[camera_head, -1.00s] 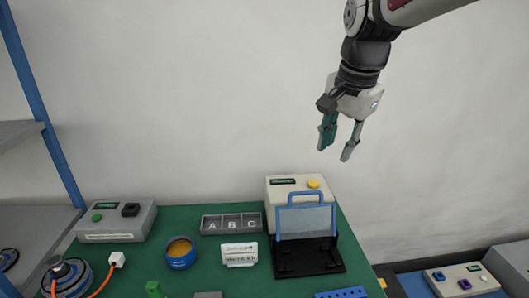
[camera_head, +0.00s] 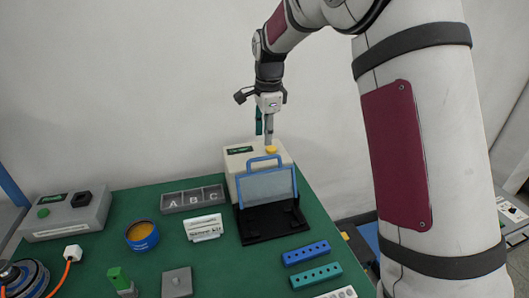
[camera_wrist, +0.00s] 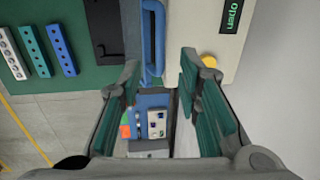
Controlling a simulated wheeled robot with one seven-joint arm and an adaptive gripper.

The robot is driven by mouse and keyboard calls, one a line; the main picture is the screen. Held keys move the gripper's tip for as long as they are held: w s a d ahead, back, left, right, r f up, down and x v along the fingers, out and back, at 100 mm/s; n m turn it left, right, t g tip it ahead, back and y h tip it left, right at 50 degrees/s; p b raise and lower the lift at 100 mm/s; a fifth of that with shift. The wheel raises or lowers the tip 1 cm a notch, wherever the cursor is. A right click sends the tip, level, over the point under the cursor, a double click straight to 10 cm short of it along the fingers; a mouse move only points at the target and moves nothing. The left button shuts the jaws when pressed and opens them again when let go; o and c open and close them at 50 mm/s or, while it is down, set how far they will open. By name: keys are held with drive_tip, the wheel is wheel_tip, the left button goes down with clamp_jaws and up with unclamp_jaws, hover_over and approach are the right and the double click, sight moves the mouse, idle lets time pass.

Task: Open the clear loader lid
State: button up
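The loader has a cream housing (camera_head: 235,158) with a yellow button (camera_head: 271,149) and a black base (camera_head: 262,230) in front. Its clear lid (camera_head: 266,186), blue-framed with a blue handle (camera_head: 264,161) on top, stands upright, leaning slightly, between base and housing. A dark display there reads "open" (camera_wrist: 232,14). My gripper (camera_head: 264,133) points down above the housing, behind the handle in the head view. Its fingers (camera_wrist: 160,78) are apart with nothing between them.
A tray marked A B C (camera_head: 192,198), a white label block (camera_head: 203,227) and a blue round tin (camera_head: 142,235) stand left of the loader. Blue (camera_head: 306,252) and teal (camera_head: 316,275) strips lie in front. My arm covers the right side of the head view.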

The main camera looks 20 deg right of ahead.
sight(264, 157)
drive_tip(key=f, duration=0.5)
drive_tip(key=w+f, duration=0.1)
drive_tip(key=f, duration=0.2)
drive_tip(key=shift+p, duration=0.35)
clamp_jaws()
drive_tip(key=shift+s, duration=0.1)
